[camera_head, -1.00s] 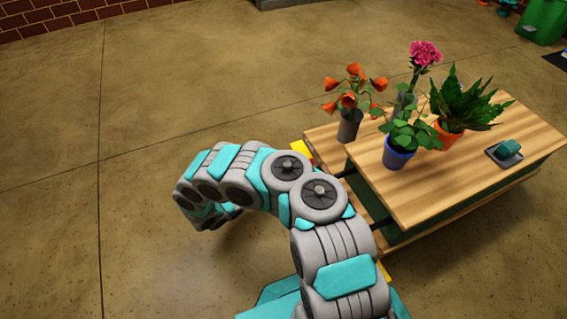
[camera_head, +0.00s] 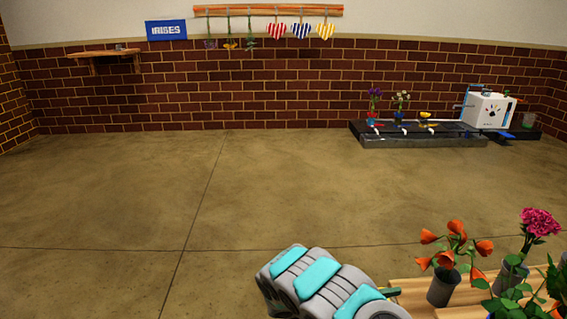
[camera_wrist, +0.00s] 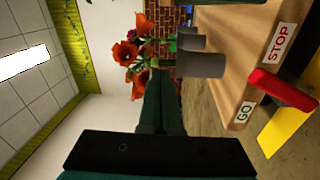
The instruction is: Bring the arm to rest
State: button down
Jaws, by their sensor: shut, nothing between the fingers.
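My gripper (camera_wrist: 159,100) shows in the wrist view as dark green fingers held together beyond a black mount, with nothing between them. My arm (camera_head: 325,285) is folded at the bottom centre of the head view, beside the wooden table (camera_head: 412,298). The gripper itself is not visible in the head view. In the wrist view, which is turned on its side, orange flowers (camera_wrist: 130,52) in a grey vase (camera_wrist: 200,65) lie beyond the fingertips. I cannot tell the exact gap.
The table also bears pink flowers (camera_head: 540,222). In the wrist view, its edge carries STOP (camera_wrist: 279,44) and GO (camera_wrist: 243,112) labels beside a red and a yellow piece (camera_wrist: 288,128). A low black platform (camera_head: 430,140) stands by the far wall. The floor at left is open.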

jog(key=s+d+r+m+g+y, duration=0.2)
jog(key=s+d+r+m+g, duration=0.25)
jog(key=s+r+g, duration=0.6)
jog(key=s+r+t+y, duration=0.2)
jog(key=s+r+y, duration=0.4)
jog(key=s+r, duration=0.25)
jog(key=s+a+r+n+t+y, duration=0.1)
jog(key=s+a+n+t+y, duration=0.45)
jog(key=s+a+y, duration=1)
jog(key=s+a+r+h+p, duration=0.1)
jog(key=a+r+h+p, duration=0.1)
jog(key=r+p, duration=0.4)
jog(key=s+a+r+h+p, duration=0.1)
jog(key=a+r+h+p, duration=0.1)
jog(key=r+p, duration=0.4)
jog(key=shift+s+a+r+m+p, duration=0.25)
jog(key=shift+a+m+p, duration=0.15)
jog(key=shift+a, duration=0.3)
